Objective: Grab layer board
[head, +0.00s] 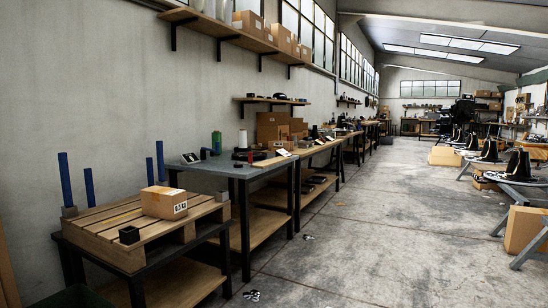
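I cannot make out a layer board for certain. A wooden slatted pallet (108,218) lies on a dark-framed table at the lower left. Several blue posts (66,180) stand upright around the pallet's back and left. A brown flat piece (7,277) is cut off at the left edge; I cannot tell what it is. Neither of my grippers shows.
A grey-topped workbench (228,168) stands behind the pallet, with more benches along the wall. The concrete floor (370,240) is clear in the middle, with small scraps near the benches. At right stand a cardboard box (523,231) and grey table legs.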

